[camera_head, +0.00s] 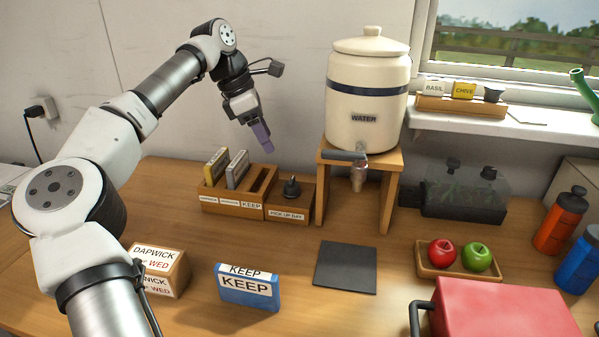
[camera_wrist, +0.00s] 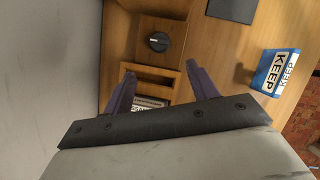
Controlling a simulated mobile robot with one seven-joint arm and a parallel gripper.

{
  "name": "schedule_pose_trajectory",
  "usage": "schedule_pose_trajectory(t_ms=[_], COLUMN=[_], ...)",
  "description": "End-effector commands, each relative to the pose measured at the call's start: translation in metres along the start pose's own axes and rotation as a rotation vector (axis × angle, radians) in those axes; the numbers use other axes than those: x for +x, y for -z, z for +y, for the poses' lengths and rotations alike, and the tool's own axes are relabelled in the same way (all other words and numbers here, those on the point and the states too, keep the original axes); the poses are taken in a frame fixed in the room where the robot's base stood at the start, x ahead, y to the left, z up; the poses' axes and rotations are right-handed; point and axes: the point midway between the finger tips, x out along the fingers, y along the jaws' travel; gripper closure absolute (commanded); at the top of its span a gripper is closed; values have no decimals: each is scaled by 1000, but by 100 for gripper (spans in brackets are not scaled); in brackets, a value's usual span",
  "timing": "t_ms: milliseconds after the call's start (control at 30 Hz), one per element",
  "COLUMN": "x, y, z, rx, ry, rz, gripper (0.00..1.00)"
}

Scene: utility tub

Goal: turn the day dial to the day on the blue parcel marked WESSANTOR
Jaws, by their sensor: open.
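The day dial is a black knob (camera_head: 291,187) on a wooden box labelled PICK UP DAY (camera_head: 289,215). The knob also shows in the wrist view (camera_wrist: 159,42), ahead of my fingers; its setting is too small to read. My gripper (camera_head: 264,140) has purple fingers, is open and empty, and hangs above and left of the dial, apart from it. Its spread fingers show in the wrist view (camera_wrist: 160,70). A blue parcel (camera_head: 248,287) stands on the table, reading KEEP on its top and front, and shows in the wrist view (camera_wrist: 275,72). No WESSANTOR mark or day shows on it.
A brown parcel (camera_head: 158,269) reads DAPWICK and WED. Left of the dial, a wooden rack (camera_head: 222,207) with a KEEP label holds upright packets. A water crock (camera_head: 368,90) on a wooden stand is close right of the dial. A dark mat (camera_head: 346,267) lies bare in front.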

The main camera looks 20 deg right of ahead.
Motion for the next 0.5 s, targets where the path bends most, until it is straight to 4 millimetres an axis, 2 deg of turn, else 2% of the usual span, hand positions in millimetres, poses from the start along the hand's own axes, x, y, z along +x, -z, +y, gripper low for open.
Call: schedule_pose_trajectory(t_ms=[133,233,500], x=[4,16,70], y=[1,1,1], z=[0,0,0], rx=[-1,0,0], ry=[0,2,3], rz=[4,5,4], gripper=[42,42,42])
